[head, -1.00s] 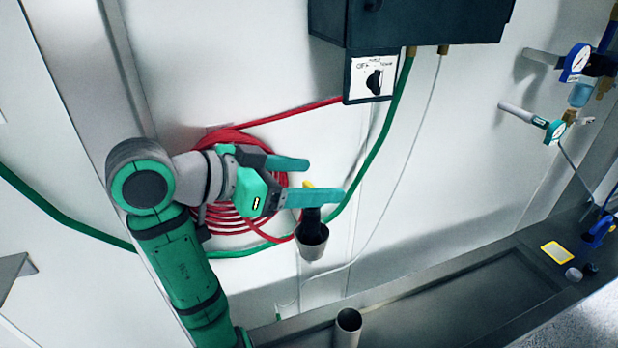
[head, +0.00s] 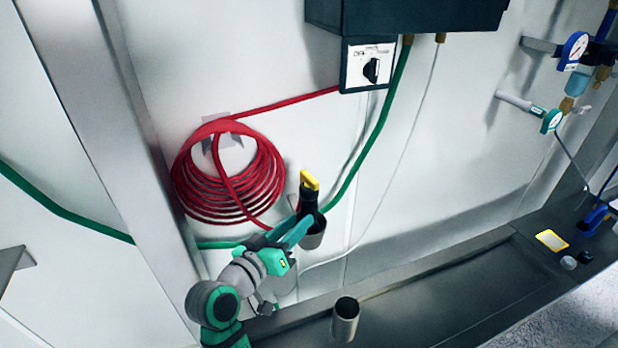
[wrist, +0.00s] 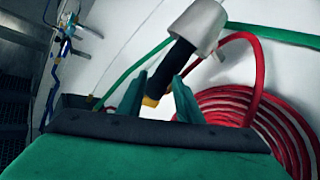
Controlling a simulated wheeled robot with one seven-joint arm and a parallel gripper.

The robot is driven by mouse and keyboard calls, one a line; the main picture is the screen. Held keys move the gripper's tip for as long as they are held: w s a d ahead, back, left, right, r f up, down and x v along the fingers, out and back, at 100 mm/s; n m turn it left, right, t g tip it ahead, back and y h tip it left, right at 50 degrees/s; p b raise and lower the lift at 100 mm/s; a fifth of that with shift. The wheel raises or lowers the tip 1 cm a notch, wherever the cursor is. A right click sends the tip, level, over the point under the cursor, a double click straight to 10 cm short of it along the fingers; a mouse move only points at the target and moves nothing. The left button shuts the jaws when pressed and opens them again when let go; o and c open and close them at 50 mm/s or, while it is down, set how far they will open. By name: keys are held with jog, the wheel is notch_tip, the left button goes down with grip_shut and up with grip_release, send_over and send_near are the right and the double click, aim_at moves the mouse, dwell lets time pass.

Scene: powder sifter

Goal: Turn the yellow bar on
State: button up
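The yellow bar (head: 309,181) tops a black handle (head: 308,200) that stands upright in a metal cup (head: 313,238) by the wall. My gripper (head: 301,227) is low in the head view, its fingers reaching up and right to the handle, below the yellow bar. In the wrist view my gripper (wrist: 159,84) is open, its two fingers apart. The black handle (wrist: 180,56) and the yellow bar (wrist: 150,101) show at the gap between them. I cannot tell whether a finger touches the handle.
A red coiled hose (head: 229,175) hangs on the wall to the left. A green hose (head: 375,150) runs down behind the handle from a dark box (head: 420,18) with a rotary switch (head: 371,69). An empty metal tube (head: 345,320) stands in front. Gauges (head: 574,51) are at right.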

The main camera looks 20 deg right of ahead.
jog(key=s+a+f+n+t+y, duration=0.1)
jog(key=s+a+f+n+y, duration=0.2)
jog(key=f, duration=0.4)
jog(key=s+a+f+n+t+y, duration=0.2)
jog(key=s+a+f, duration=0.15)
jog(key=f, duration=0.35)
jog(key=s+a+f+n+t+y, duration=0.1)
jog(key=s+a+f+n+y, duration=0.15)
jog(key=s+f, duration=0.4)
jog(key=s+a+f+m+y, duration=0.1)
jog(key=s+a+f+y, duration=0.1)
jog(key=s, duration=0.7)
jog(key=s+a+f+m+y, duration=0.2)
jog(key=s+y, duration=0.1)
jog(key=s, duration=0.6)
jog(key=n+t+y, duration=0.3)
jog(key=y, duration=0.2)
send_near(302, 171)
jog(key=x, duration=0.7)
jog(key=shift+w+d+f, duration=0.2)
jog(key=shift+w+f, duration=0.05)
jog(key=shift+f, duration=0.05)
